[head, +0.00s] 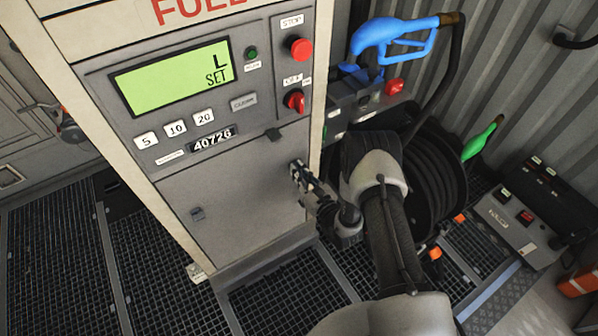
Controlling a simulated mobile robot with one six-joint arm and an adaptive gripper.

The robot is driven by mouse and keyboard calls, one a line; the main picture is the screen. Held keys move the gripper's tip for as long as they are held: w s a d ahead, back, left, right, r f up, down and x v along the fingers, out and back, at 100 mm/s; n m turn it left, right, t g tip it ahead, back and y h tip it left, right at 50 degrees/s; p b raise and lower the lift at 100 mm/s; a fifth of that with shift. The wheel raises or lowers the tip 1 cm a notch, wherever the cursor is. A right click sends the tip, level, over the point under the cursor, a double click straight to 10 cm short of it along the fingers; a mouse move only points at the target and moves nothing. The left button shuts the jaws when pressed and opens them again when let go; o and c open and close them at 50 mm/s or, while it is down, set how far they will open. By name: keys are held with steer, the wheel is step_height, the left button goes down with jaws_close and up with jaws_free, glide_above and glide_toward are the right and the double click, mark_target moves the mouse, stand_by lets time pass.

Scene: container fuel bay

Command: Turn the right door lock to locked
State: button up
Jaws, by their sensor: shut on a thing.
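The fuel pump's lower grey door (245,190) is closed flush with the cabinet front, as far as I see. My gripper (297,170) is at the right edge of this door, its fingers against the front panel. It is shut on the right door lock, which the fingers hide almost wholly. I cannot tell which way the right lock is turned. The left door lock (197,213) is a small dark latch on the left side of the same door, clear of my gripper.
Above the door are a green display (172,78), number buttons (176,128), a red stop button (301,47) and a red rotary switch (294,101). A blue nozzle (395,38) and a black hose reel (437,175) stand to the right. Grated floor (160,265) lies below.

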steer(key=shift+n, duration=0.3)
jaws_close()
steer(key=n+b, duration=0.3)
steer(key=n, duration=0.5)
steer(key=n+b, duration=0.3)
steer(key=n, duration=0.6)
steer(key=shift+s+a+f, duration=0.1)
steer(key=shift+a+f, duration=0.05)
steer(key=shift+f, duration=0.05)
steer(key=shift+n, duration=0.3)
steer(key=o, duration=0.6)
jaws_free()
steer(key=shift+o, duration=0.2)
steer(key=v, duration=1.2)
